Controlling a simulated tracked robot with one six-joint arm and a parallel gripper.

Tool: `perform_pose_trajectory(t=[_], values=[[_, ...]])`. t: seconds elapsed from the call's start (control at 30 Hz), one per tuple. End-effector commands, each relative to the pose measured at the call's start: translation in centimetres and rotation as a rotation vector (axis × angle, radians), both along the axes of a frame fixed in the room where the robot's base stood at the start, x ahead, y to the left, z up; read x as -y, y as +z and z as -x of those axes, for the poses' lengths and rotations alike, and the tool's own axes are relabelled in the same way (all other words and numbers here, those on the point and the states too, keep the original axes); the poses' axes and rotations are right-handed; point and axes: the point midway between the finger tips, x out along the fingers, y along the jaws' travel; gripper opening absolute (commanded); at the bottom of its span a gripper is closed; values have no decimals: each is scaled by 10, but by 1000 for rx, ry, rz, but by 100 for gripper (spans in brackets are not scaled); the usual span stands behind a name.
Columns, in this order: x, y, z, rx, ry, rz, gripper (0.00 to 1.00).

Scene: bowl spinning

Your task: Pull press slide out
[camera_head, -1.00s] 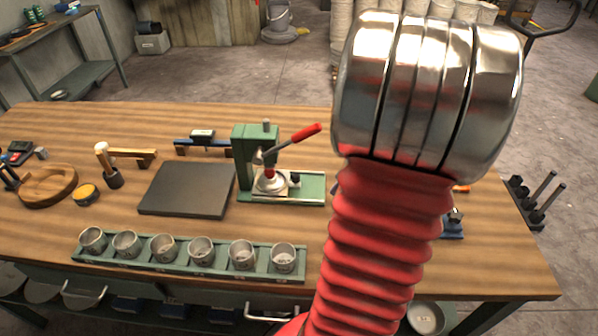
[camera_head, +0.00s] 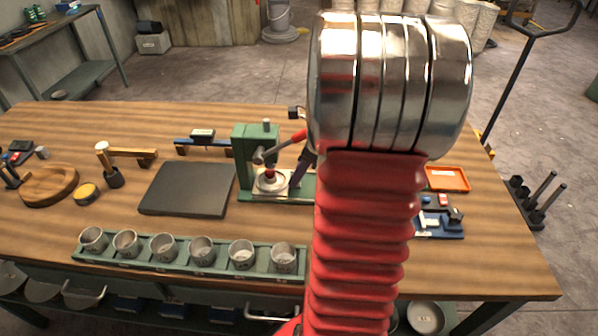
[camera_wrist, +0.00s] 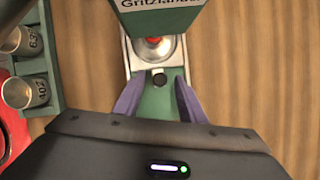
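The green press (camera_head: 243,150) with its red-handled lever stands on the wooden bench; its top, with lettering, also shows in the wrist view (camera_wrist: 160,16). My gripper (camera_wrist: 158,86) is open. In the head view, a purple finger shows beside the dish, and my arm hides the slide's right end.
A green rack (camera_head: 190,263) with several metal cups runs along the front of the bench. A dark slab (camera_head: 187,190) lies left of the press. An orange tray (camera_head: 447,178) and a blue tray (camera_head: 440,229) lie to the right.

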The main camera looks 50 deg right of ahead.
Motion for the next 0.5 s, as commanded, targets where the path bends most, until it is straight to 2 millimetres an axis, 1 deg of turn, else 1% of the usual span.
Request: perform_pose_trajectory(t=[0.1, 0.33, 0.5], values=[[0, -4, -1, 0, -1, 0, 37], [-1, -4, -1, 0, 0, 1, 37], [-1, -4, -1, 0, 0, 0, 26]])
